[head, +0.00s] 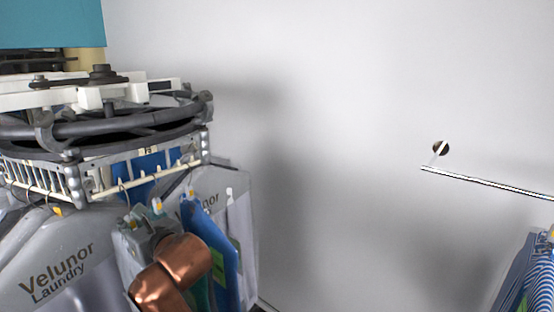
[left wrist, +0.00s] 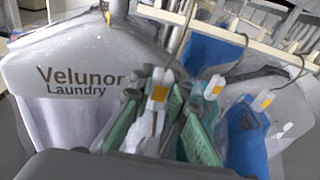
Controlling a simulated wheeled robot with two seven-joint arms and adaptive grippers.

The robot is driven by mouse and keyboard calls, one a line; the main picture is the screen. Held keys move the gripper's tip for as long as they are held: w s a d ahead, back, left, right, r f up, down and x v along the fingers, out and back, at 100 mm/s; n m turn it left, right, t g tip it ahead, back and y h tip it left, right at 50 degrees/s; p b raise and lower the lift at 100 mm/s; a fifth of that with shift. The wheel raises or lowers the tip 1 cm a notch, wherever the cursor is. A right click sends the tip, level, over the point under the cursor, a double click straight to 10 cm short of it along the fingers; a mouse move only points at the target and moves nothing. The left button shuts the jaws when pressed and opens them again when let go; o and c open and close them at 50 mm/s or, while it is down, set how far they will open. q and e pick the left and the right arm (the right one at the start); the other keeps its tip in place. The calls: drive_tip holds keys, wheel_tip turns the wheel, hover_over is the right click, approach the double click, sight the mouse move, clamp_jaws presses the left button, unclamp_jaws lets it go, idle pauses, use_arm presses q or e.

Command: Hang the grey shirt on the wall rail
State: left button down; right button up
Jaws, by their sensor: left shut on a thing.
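My left gripper (head: 155,215) is at the front of the round garment rack, among the hanging clothes. In the left wrist view its fingers (left wrist: 158,105) are closed around a hanger neck with an orange tag (left wrist: 158,93). The garment below this hanger is mostly hidden by the gripper, so I cannot make out the grey shirt for certain. The hanger still appears close to the rack's rail (head: 145,174); whether its hook touches the rail is unclear. My right gripper is not in view.
Grey "Velunor Laundry" covers (head: 60,265) hang to the left of the gripper. A blue garment (head: 212,240) hangs close on its right. A blue striped garment (head: 522,272) is at the lower right, below the wall rail. The wall between is bare.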

use_arm(q)
drive_tip(key=shift+w+a+f, duration=0.1)
drive_tip(key=shift+f, duration=0.05)
drive_tip(key=s+d+f+b, duration=0.2)
drive_tip(key=d+f, duration=0.1)
drive_tip(key=f, duration=0.9)
drive_tip(key=s+d+f+b, duration=0.2)
drive_tip(key=d+f, duration=0.1)
drive_tip(key=f, duration=0.9)
drive_tip(key=s+d+f+b, duration=0.2)
drive_tip(key=d+f, duration=0.2)
drive_tip(key=f, duration=0.8)
drive_tip(key=s+d+f+b, duration=0.1)
drive_tip(key=s+d+f, duration=0.15)
drive_tip(key=f, duration=0.35)
drive_tip(key=s+d+f+b, duration=0.1)
drive_tip(key=s+f, duration=0.3)
drive_tip(key=f, duration=0.2)
drive_tip(key=s+a, duration=0.5)
drive_tip(key=s, duration=0.1)
drive_tip(key=shift+s+a, duration=0.25)
drive_tip(key=shift+s, duration=0.15)
